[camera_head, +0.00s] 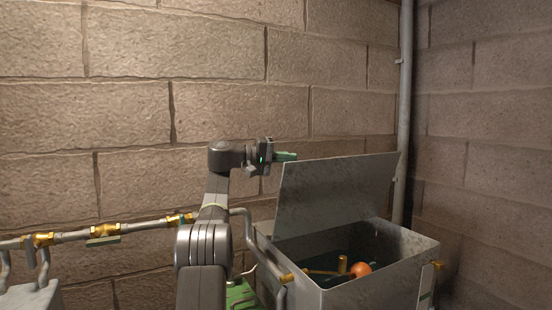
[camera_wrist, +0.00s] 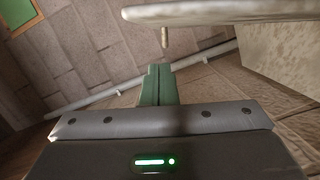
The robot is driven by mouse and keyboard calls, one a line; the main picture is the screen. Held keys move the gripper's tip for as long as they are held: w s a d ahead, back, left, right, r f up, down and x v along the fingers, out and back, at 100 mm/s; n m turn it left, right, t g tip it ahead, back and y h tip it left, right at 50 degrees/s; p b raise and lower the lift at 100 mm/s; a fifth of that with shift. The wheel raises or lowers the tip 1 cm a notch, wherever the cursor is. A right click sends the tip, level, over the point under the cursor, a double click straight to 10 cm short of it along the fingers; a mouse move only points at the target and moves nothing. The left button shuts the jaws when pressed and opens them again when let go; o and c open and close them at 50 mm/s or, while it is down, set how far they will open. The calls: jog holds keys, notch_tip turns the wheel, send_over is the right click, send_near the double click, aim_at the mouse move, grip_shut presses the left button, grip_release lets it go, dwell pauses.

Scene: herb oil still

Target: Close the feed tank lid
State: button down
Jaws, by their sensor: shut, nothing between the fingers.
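The feed tank (camera_head: 408,272) is an open-topped grey metal box at the lower right of the head view. Its lid (camera_head: 338,192) is a flat grey sheet, standing raised and tilted above the tank. An orange float ball (camera_head: 361,270) on a brass arm shows inside. My gripper (camera_head: 289,156) is shut and empty, its green fingers pointing right, at the left of the lid near its upper edge. I cannot tell whether they touch it. The wrist view shows the closed green fingers (camera_wrist: 158,84) below a pale metal slab, which seems to be the lid (camera_wrist: 235,13).
A grey pipe with brass valves (camera_head: 103,231) runs along the block wall at the left. A vertical grey pipe (camera_head: 403,120) stands in the corner behind the tank. The space above and left of my gripper is clear up to the wall.

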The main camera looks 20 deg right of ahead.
aim_at(292, 183)
jog(key=shift+s+f+b, duration=0.2)
jog(key=shift+s+b, duration=0.05)
jog(key=shift+s, duration=0.4)
jog(key=shift+s+f+b, duration=0.15)
jog(key=shift+s+b, duration=0.1)
jog(key=shift+s, duration=0.75)
jog(key=shift+f, duration=0.1)
jog(key=shift+s+f+b, duration=0.1)
jog(key=shift+b, duration=0.25)
